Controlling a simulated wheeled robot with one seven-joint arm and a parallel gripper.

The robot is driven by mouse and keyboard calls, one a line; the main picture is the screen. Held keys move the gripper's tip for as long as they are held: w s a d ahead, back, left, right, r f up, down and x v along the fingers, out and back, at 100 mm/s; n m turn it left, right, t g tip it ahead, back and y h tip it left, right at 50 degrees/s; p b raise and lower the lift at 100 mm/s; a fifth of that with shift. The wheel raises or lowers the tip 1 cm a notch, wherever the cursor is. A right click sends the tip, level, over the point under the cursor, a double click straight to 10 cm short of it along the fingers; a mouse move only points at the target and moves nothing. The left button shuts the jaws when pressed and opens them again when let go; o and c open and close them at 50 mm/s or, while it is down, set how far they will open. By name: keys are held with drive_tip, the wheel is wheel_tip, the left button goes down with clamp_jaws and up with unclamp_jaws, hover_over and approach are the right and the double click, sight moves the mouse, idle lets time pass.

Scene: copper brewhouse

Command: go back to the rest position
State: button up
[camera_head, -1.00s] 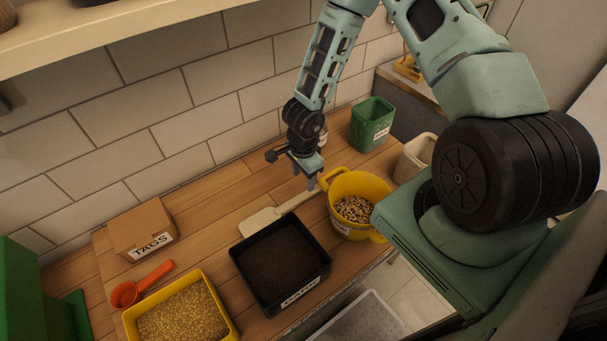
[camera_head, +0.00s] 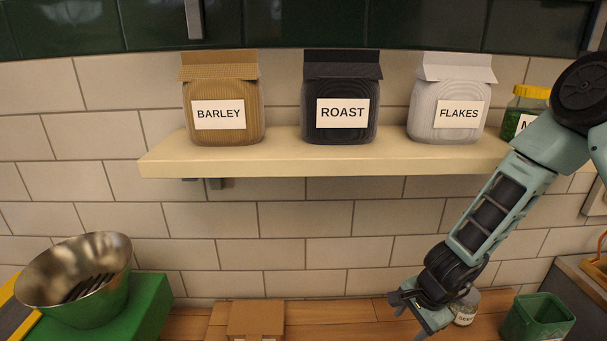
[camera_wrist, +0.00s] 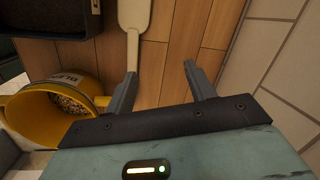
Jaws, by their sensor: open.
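My gripper (camera_wrist: 160,70) is open in the wrist view, with its two fingers apart and nothing between them. Below it are the wooden worktop (camera_wrist: 185,50) and a pale flat paddle (camera_wrist: 133,42). The yellow bucket (camera_wrist: 87,82) with grain inside is to the left of the fingers. In the head view my arm comes in from the right, and my gripper (camera_head: 428,320) hangs low over the worktop near the bottom edge. Its fingertips are hard to make out there.
A shelf (camera_head: 320,163) holds barley (camera_head: 222,95), roast (camera_head: 341,90) and flakes (camera_head: 450,95) bags and a yellow-lidded jar (camera_head: 527,105). Below are a cardboard box (camera_head: 256,318), a small jar (camera_head: 466,308), a green tub (camera_head: 538,318) and a metal pan (camera_head: 80,275) on a green stand.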

drive_tip(key=s+a+r+n+y, duration=0.1)
drive_tip(key=s+a+r+n, duration=0.2)
drive_tip(key=a+r+n, duration=0.35)
drive_tip(key=s+a+r+n+y, duration=0.2)
drive_tip(key=s+a+r+n, duration=0.2)
drive_tip(key=a+r, duration=0.4)
drive_tip(key=s+d+r+n+h, duration=0.1)
drive_tip(key=s+r+n+h, duration=0.1)
drive_tip(key=s+r+n, duration=0.3)
drive_tip(key=s+d+r+n+g+h, duration=0.1)
drive_tip(key=s+d+r+n, duration=0.1)
drive_tip(key=s+r+n, duration=0.4)
drive_tip(key=s, duration=0.5)
drive_tip(key=shift+s+g+h, duration=0.15)
drive_tip(key=shift+g+h, duration=0.15)
drive_tip(key=shift+h, duration=0.1)
drive_tip(key=shift+a, duration=0.1)
